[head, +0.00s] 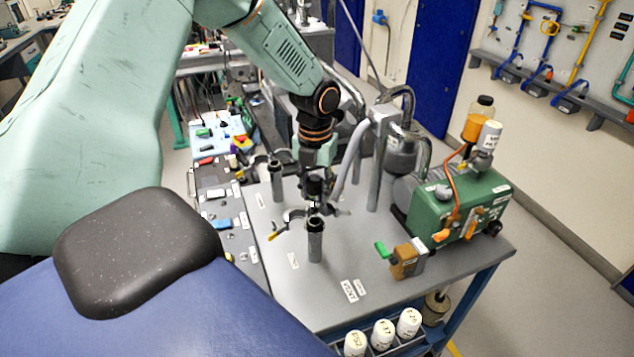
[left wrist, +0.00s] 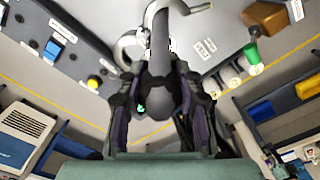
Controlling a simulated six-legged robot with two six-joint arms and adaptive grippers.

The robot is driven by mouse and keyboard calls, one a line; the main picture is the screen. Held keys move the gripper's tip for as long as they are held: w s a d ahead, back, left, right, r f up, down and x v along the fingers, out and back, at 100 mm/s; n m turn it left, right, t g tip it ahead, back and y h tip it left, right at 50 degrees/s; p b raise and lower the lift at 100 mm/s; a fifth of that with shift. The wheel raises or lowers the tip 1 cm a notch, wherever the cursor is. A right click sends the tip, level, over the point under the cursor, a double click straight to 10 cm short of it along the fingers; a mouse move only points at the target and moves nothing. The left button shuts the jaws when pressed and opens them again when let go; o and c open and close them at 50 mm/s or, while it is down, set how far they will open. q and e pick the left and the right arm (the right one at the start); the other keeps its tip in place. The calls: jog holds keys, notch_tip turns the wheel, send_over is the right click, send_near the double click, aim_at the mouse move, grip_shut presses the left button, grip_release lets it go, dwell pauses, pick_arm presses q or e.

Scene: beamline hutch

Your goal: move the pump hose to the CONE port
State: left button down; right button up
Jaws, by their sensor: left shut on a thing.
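The grey pump hose (head: 346,165) comes down from the metal manifold to my left gripper (head: 318,188). The gripper is shut on the hose end, just above a short upright port post (head: 315,243) with a black-rimmed top. Whether hose and post touch is unclear. An open, curved clamp (head: 292,214) sits around the post top. In the left wrist view my gripper (left wrist: 160,105) has its dark fingers either side of the grey hose (left wrist: 160,45). A second post (head: 276,182) stands farther back on the left. I cannot read which port is CONE. My right gripper is out of view.
A green pump (head: 465,208) with an orange bottle stands at the right of the grey table (head: 290,290). A brown block valve with a green handle (head: 404,260) is near the front. White-capped bottles (head: 383,335) hang at the front edge. Metal pipes rise behind my gripper.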

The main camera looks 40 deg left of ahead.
pick_arm(q)
jog(key=shift+s+d+f, duration=0.15)
jog(key=shift+f, duration=0.15)
jog(key=f+b, duration=0.2)
jog(key=f, duration=0.1)
jog(key=f+b, duration=0.1)
jog(key=b, duration=0.1)
jog(key=shift+a+f, duration=0.15)
jog(key=shift+a, duration=0.15)
jog(key=shift+w+f, duration=0.25)
jog(key=shift+d+b, duration=0.1)
jog(key=shift+b, duration=0.2)
jog(key=shift+s+d+r, duration=0.25)
jog(key=shift+s, duration=0.15)
jog(key=shift+w+a+f, duration=0.15)
jog(key=shift+a, duration=0.1)
jog(key=shift+w+f, duration=0.1)
jog(key=shift+w, duration=0.05)
jog(key=shift+d, duration=0.25)
jog(key=shift+s+d+r+p, duration=0.1)
jog(key=shift+s+r+p, duration=0.15)
jog(key=shift+p, duration=0.05)
jog(key=shift+w+a+f, duration=0.2)
jog(key=shift+a+f, duration=0.05)
jog(key=shift+s+d+r+p, duration=0.2)
jog(key=shift+s+p, duration=0.05)
jog(key=shift+p, duration=0.05)
